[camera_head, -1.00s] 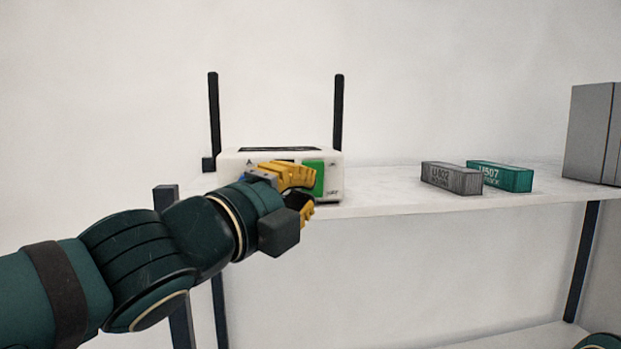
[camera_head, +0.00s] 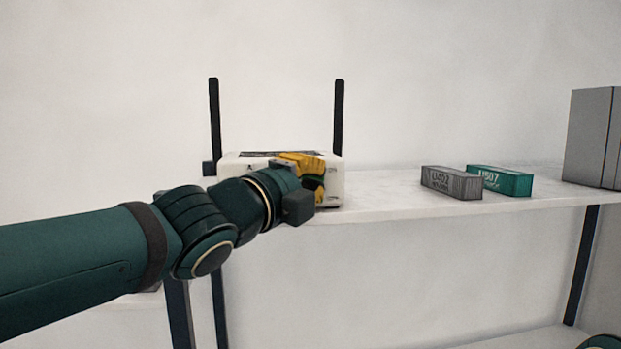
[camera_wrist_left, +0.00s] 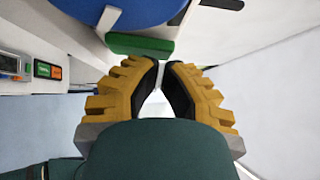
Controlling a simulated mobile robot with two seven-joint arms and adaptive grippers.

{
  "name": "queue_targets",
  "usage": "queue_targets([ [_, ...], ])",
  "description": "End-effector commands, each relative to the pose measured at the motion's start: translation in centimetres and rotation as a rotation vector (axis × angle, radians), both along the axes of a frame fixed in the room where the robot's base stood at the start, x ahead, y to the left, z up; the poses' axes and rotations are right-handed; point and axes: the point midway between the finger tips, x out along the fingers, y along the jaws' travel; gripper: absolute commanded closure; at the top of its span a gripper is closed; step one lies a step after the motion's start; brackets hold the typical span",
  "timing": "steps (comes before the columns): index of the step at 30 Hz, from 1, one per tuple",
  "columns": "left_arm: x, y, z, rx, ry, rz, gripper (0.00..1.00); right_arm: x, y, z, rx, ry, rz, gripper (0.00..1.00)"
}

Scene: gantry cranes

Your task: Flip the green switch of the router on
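The router (camera_head: 334,185) is a white box with two black antennas, standing at the left end of the shelf. In the head view my left gripper (camera_head: 320,182) is at the right part of its front and hides most of the green switch. In the left wrist view the green switch (camera_wrist_left: 139,45) is a green bar just beyond the yellow fingertips of my left gripper (camera_wrist_left: 161,64). My right gripper is not in view.
A grey container (camera_head: 451,183) and a teal container (camera_head: 500,181) lie on the white shelf (camera_head: 390,205), right of the router. A grey box (camera_head: 590,138) stands at the far right. The left wrist view also shows a large blue part (camera_wrist_left: 120,12) beside the green switch.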

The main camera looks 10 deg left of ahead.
Motion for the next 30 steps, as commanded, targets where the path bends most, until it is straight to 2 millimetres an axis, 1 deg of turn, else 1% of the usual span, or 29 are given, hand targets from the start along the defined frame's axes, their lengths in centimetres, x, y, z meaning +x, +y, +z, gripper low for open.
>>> queue_targets([
  [7,1.1,0.2,0.5,-0.002,-0.002,-0.003,1.0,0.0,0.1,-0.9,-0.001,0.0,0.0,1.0],
  [13,1.1,0.4,0.6,-0.001,-0.001,0.003,1.0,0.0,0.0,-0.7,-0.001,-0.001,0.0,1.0],
  [30,1.3,0.7,0.6,-0.001,0.0,0.007,1.0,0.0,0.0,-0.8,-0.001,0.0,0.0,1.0],
])
